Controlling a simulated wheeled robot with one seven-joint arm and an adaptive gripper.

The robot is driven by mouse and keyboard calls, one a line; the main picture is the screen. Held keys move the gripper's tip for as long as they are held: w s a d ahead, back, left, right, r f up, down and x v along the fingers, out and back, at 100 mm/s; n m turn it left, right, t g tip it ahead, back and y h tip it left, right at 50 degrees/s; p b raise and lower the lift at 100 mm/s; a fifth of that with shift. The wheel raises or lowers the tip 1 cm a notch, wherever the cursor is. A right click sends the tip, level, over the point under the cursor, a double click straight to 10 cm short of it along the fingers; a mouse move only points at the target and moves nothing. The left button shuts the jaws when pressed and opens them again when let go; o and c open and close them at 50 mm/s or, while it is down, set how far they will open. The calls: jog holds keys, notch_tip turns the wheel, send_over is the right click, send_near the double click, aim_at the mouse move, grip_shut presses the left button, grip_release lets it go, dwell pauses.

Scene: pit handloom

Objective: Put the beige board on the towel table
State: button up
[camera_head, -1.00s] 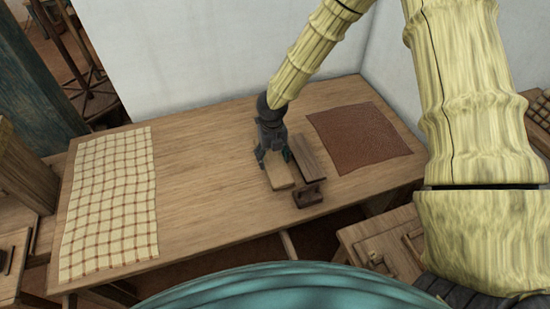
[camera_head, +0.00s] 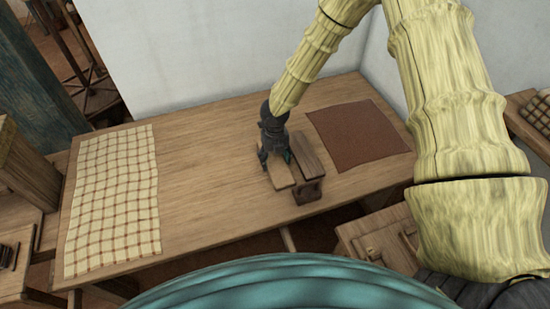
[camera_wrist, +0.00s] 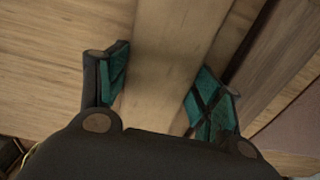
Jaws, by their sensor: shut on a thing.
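The beige board (camera_head: 281,178) is a narrow, light wooden plank near the front edge of the wooden table (camera_head: 205,165). My gripper (camera_head: 275,158) points down over it and is shut on it. In the wrist view the board (camera_wrist: 168,60) runs lengthwise between the two green-padded fingers (camera_wrist: 160,90). I cannot tell whether the board touches the table or is slightly above it. A checkered towel (camera_head: 112,195) lies flat on the left end of the same table.
A dark brown board (camera_head: 308,155) lies close to the right of the beige board, with a small dark wooden block (camera_head: 309,191) at its front end. A reddish-brown cloth (camera_head: 357,136) lies farther right. The tabletop between the towel and my gripper is clear.

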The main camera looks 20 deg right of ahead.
aim_at(275, 161)
jog(key=o, duration=1.1)
notch_tip(275, 161, up, 12)
jog(key=shift+r+b, duration=0.15)
jog(key=shift+b, duration=0.95)
